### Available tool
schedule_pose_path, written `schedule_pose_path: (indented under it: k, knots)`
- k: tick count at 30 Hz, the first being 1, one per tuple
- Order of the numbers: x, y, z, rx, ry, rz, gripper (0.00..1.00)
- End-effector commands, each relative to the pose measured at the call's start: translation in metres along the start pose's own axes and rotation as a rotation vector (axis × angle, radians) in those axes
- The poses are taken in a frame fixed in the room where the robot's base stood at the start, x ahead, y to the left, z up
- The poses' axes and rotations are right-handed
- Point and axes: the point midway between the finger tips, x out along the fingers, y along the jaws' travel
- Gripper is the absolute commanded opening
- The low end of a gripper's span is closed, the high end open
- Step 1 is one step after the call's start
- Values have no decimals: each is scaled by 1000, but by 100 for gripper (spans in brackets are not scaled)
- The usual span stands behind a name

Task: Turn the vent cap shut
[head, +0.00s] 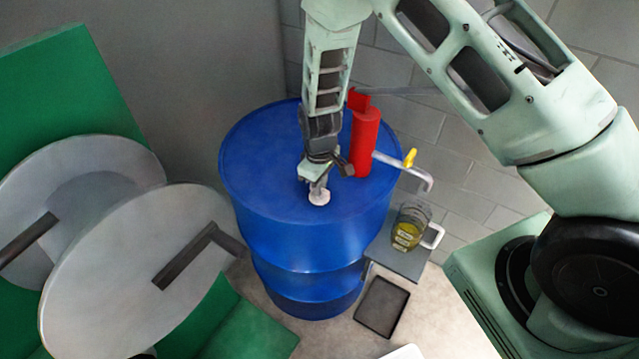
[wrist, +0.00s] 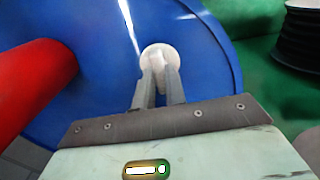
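The vent cap (wrist: 159,50) is a small white round cap on top of a blue drum (head: 290,241). In the head view the cap (head: 319,198) shows just under my gripper (head: 318,188), near the front of the drum's lid. My gripper (wrist: 159,74) points down at the cap in the wrist view. Its two fingertips lie close together on either side of a pale raised grip on the cap and appear to touch it. The fingers hide part of the cap's near side.
A red pump (head: 365,143) with a spout and yellow lever (head: 410,157) stands on the lid beside my arm. A jug of yellow liquid (head: 408,229) stands on a grey stand (head: 398,262) at right.

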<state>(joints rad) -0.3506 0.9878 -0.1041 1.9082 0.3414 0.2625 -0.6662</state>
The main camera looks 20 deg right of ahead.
Motion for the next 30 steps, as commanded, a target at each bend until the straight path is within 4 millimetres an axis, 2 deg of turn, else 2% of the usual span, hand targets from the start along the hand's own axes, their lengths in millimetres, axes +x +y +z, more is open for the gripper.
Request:
schedule_pose_path:
  k: [14,30]
  knots:
    - [0,0,0,83,0,1,0]
    - [0,0,0,547,1,0,0]
